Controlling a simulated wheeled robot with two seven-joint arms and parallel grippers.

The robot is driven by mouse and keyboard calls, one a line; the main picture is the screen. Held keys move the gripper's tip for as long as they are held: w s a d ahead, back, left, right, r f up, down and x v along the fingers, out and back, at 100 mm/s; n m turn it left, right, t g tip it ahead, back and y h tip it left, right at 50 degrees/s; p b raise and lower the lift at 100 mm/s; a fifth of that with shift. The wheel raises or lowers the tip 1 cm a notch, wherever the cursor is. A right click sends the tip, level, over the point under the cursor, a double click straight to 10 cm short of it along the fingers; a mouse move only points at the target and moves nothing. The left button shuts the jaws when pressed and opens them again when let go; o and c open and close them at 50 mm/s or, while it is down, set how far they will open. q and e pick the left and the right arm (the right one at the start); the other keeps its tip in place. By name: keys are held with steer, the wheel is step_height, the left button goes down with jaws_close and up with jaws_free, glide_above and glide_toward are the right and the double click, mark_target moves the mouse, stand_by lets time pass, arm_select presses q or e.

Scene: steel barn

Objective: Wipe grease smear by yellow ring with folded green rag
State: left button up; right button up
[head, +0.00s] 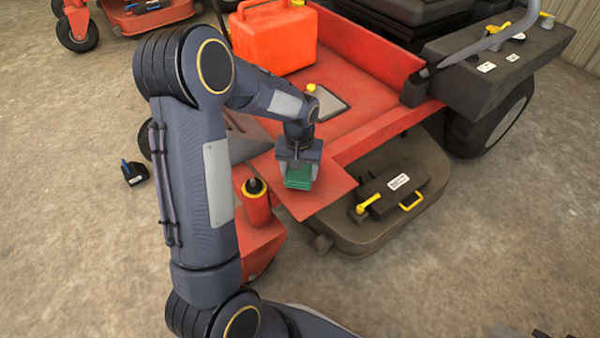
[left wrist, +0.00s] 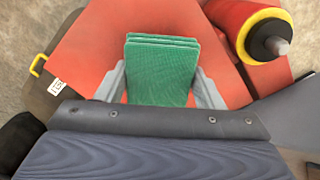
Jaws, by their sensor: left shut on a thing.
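My left gripper (head: 298,172) is shut on the folded green rag (head: 299,183), held at the red front deck of the mower. In the left wrist view the rag (left wrist: 161,75) shows as a stack of several layers between the two grey fingers. I cannot tell whether the rag touches the deck. The yellow ring (head: 256,195) circles the black top of a red upright cylinder, left of the rag in the head view. The ring also shows at the upper right of the left wrist view (left wrist: 242,36). I cannot make out the grease smear. My right gripper is not in view.
The red mower deck (head: 348,135) carries an orange fuel can (head: 272,40) and a grey pad (head: 328,104). A mower housing (head: 352,236) with a yellow handle is at the right. A small black object (head: 134,173) lies on the floor at left. Open floor (head: 500,210) lies at right.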

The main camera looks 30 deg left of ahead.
mark_target(299, 171)
arm_select(q)
steer(key=shift+r+p, duration=2.25)
steer(key=shift+r, duration=0.6)
